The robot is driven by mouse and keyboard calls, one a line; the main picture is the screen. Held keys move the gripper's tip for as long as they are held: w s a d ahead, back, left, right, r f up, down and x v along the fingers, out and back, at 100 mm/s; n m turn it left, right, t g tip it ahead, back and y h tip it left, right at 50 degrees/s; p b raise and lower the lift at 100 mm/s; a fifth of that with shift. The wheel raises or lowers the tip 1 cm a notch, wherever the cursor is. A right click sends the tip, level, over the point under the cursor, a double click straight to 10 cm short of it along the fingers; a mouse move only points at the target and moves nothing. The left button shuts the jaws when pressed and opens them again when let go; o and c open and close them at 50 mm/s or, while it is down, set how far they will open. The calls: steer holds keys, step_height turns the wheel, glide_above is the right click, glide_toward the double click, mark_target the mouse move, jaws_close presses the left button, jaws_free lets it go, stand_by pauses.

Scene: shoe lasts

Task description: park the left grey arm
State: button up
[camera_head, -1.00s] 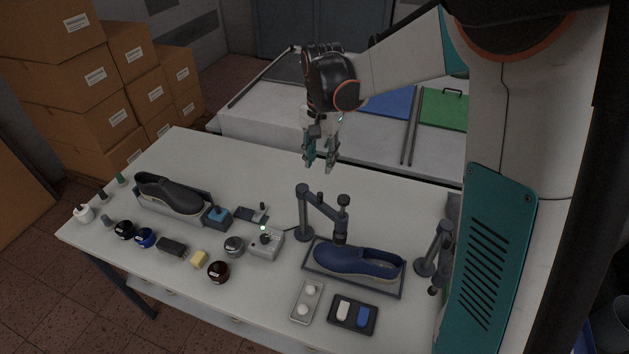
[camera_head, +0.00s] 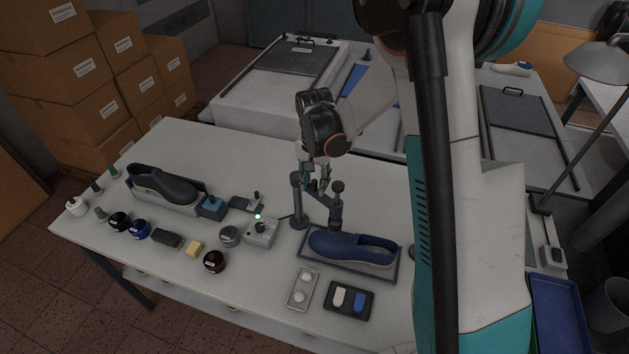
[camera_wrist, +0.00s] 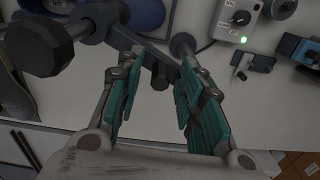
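The left grey arm (camera_head: 298,204) stands on its round-based post behind the blue shoe (camera_head: 350,247). Its link reaches right and toward the front, with its knobbed end (camera_head: 337,205) over the back edge of the shoe's tray. My gripper (camera_head: 314,180) is at the link, just right of the post top. In the wrist view my gripper (camera_wrist: 156,62) has its teal fingers apart, with part of the grey arm (camera_wrist: 150,50) showing between and beyond the fingertips. I cannot tell whether they touch it. The large dark knob (camera_wrist: 38,50) is at upper left. The right grey arm is mostly hidden behind my own arm.
A grey control box (camera_head: 261,231) with a lit green lamp stands left of the post. Two small trays lie in front of the blue shoe. The back of the table is clear.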

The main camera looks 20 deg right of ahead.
jaws_close()
steer(key=shift+a, duration=0.1)
steer(key=a+m+b, duration=0.7)
steer(key=m, duration=0.5)
steer(key=shift+w+a+m, duration=0.25)
steer(key=shift+a+m, duration=0.1)
steer(key=shift+m, duration=0.05)
stand_by(0.3)
stand_by(0.4)
